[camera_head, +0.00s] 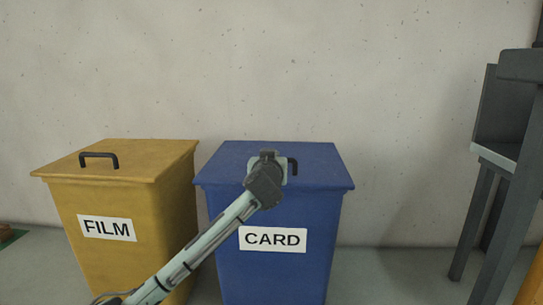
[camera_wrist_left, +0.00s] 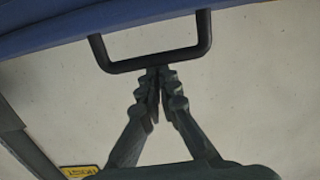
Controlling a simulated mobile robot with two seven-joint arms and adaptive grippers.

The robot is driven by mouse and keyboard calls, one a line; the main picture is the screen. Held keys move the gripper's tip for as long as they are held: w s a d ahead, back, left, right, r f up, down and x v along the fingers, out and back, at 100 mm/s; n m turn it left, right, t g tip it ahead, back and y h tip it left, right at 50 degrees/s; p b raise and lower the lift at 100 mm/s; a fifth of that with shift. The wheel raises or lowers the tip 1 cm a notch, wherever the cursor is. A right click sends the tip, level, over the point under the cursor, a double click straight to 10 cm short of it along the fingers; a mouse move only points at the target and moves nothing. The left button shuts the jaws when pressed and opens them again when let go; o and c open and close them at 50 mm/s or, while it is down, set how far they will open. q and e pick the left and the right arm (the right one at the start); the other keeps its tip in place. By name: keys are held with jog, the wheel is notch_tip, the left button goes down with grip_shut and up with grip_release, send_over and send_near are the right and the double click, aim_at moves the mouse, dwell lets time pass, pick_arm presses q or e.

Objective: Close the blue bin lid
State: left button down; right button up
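The blue bin (camera_head: 270,270) carries a CARD label, and its blue lid (camera_head: 325,170) lies flat over the top, with no gap visible from the head. The lid's dark handle (camera_head: 293,166) is partly hidden behind my left wrist. The handle (camera_wrist_left: 112,66) and the lid edge (camera_wrist_left: 60,32) also show in the left wrist view. My left gripper (camera_wrist_left: 159,75) has its fingers together, with the tips at the middle of the handle bar. They do not visibly wrap the bar; I cannot tell whether they touch it. My right gripper is not in view.
A yellow bin (camera_head: 135,255) labelled FILM stands close on the left, its lid down. A grey frame (camera_head: 500,150) stands at the far right. Floor (camera_head: 395,275) between it and the blue bin is clear. A concrete wall (camera_head: 300,70) is behind.

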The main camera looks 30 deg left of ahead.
pick_arm(q)
jog(key=f, duration=0.2)
jog(key=shift+s+d+f, duration=0.1)
jog(key=shift+d+f, duration=0.25)
jog(key=shift+f, duration=0.05)
jog(key=shift+s+d, duration=0.1)
jog(key=shift+s, duration=0.15)
jog(key=s+d+r, duration=0.4)
jog(key=s+d, duration=0.1)
jog(key=s, duration=0.4)
jog(key=shift+s, duration=0.4)
